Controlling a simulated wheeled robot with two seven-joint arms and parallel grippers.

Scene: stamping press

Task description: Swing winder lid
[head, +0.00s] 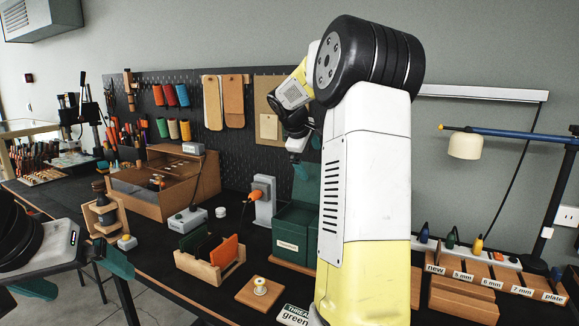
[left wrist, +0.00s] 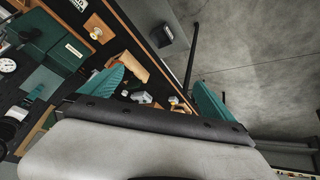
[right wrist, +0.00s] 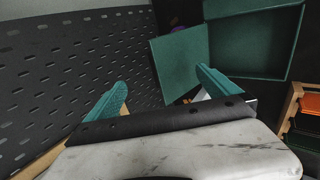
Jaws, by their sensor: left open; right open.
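A dark green box (head: 290,240) with a pale label stands on the bench, partly behind my right arm in the head view. In the right wrist view a flat green panel (right wrist: 180,62) stands beside an open green compartment (right wrist: 268,45); I take the panel for the lid. My right gripper (right wrist: 160,80) is open and empty, its right finger overlapping the panel's edge; I cannot tell if they touch. In the head view this gripper (head: 304,168) is above the box, partly hidden. My left gripper (head: 77,274) is open and empty at the bench's front left.
A grey machine with an orange part (head: 260,195) stands left of the green box. A wooden holder (head: 210,266) with dark and orange pieces and a spool on a wooden block (head: 261,288) are in front. A pegboard (right wrist: 70,60) rises close behind my right gripper.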

